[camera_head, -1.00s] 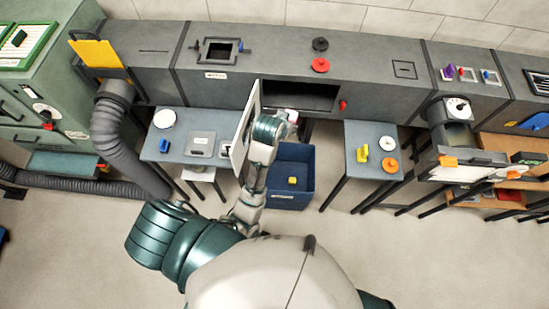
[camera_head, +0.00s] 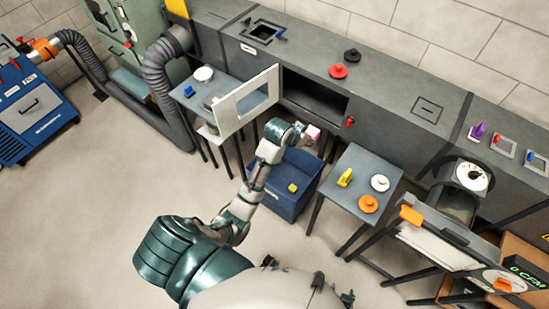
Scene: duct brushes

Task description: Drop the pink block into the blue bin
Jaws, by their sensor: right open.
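The pink block (camera_head: 312,131) shows right at the fingertips of my right gripper (camera_head: 303,130), above the back of the blue bin and in front of the open duct. The right gripper is open. I cannot tell whether the block still touches a finger. My right forearm covers the bin's left side. My left gripper is not in view.
The open duct door (camera_head: 229,121) hangs left of my gripper, beside a small table (camera_head: 216,87). Right of the bin, a grey table (camera_head: 350,188) holds a yellow part (camera_head: 345,177), a white disc (camera_head: 379,183) and an orange disc (camera_head: 368,204). The floor at left is clear.

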